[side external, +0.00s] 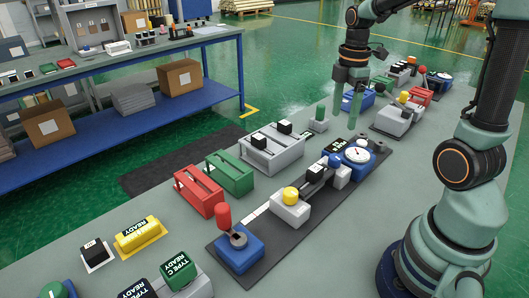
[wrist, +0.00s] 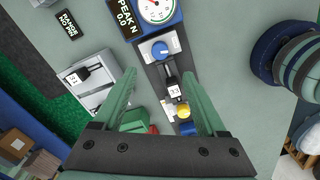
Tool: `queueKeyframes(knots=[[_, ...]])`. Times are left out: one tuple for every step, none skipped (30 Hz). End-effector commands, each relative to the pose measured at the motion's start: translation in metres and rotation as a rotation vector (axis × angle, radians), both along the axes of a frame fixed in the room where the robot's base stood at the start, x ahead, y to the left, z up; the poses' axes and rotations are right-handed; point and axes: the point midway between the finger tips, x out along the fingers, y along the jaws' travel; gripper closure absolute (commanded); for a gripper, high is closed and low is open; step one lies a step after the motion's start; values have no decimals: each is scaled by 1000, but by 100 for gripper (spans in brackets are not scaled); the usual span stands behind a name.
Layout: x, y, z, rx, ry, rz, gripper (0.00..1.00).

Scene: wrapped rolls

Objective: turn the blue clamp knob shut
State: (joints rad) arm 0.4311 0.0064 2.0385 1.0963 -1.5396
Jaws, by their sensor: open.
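The blue clamp knob (wrist: 160,48) shows in the wrist view as a round knob with a pale pointer mark, on a pale-topped block just below the gauge. My gripper (side external: 351,118) is open and empty, pointing down above and behind the gauge in that view. In the wrist view my gripper (wrist: 161,76) has its fingers wide apart, with the knob beyond the fingertips, not between them.
A yellow knob (side external: 291,194) and a red-handled lever (side external: 223,217) share the plate. Red (side external: 199,192) and green (side external: 230,173) frames and a grey block (side external: 271,152) stand alongside. The display (wrist: 123,17) by the gauge reads PEAK N 0.0.

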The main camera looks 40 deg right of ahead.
Motion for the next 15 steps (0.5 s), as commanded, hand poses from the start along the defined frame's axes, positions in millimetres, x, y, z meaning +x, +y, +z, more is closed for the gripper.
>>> queueKeyframes(knots=[[0,0,-1,0,1,0,26],[0,0,-2,0,1,0,26],[0,0,-4,1,2,0,26],[0,0,-5,1,2,0,26],[0,0,-8,1,3,0,26],[0,0,-13,2,4,0,26],[-1,1,-17,3,5,0,26],[-1,1,-21,3,5,0,26],[-1,1,-28,3,5,0,26],[-1,1,-34,3,6,0,26],[-1,1,-40,4,7,0,26],[-1,1,-48,4,7,0,26],[-2,1,-54,4,7,0,26],[-1,1,-60,4,7,0,26],[-1,1,-68,4,7,0,26]])
